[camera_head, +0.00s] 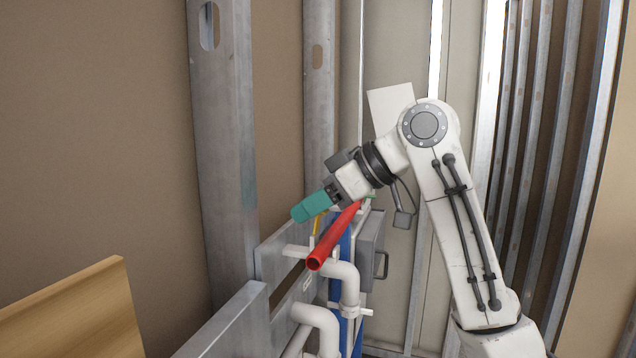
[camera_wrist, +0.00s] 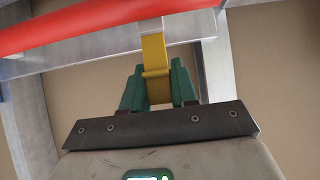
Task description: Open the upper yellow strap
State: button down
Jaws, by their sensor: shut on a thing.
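The upper yellow strap (camera_wrist: 155,68) hangs down from a grey metal rail in the wrist view, just below a red pipe. My gripper (camera_wrist: 158,85) has two green fingers, one on each side of the strap, and they are shut on it. In the head view my gripper (camera_head: 311,207) reaches to the left, and a short piece of the yellow strap (camera_head: 317,224) shows below its green fingers. The strap's upper end lies behind or near the red pipe, and I cannot tell whether it is fastened there.
The red pipe (camera_head: 335,236) runs close beside my gripper and also crosses the top of the wrist view (camera_wrist: 80,25). White pipes (camera_head: 347,285) and a grey box (camera_head: 371,250) sit below. Metal studs (camera_head: 225,120) stand behind, and a wooden board (camera_head: 75,315) is at lower left.

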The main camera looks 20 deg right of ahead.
jog(key=shift+w+a+g+h+p, duration=0.2)
jog(key=shift+g+h+p, duration=0.25)
jog(key=shift+p, duration=0.2)
jog(key=shift+f, duration=0.1)
jog(key=c, duration=1)
grip_release()
jog(key=shift+o, duration=0.2)
jog(key=b+v, duration=0.2)
jog(key=v, duration=0.8)
jog(key=shift+s+r, duration=0.15)
jog(key=shift+r, duration=0.15)
jog(key=shift+d, duration=0.2)
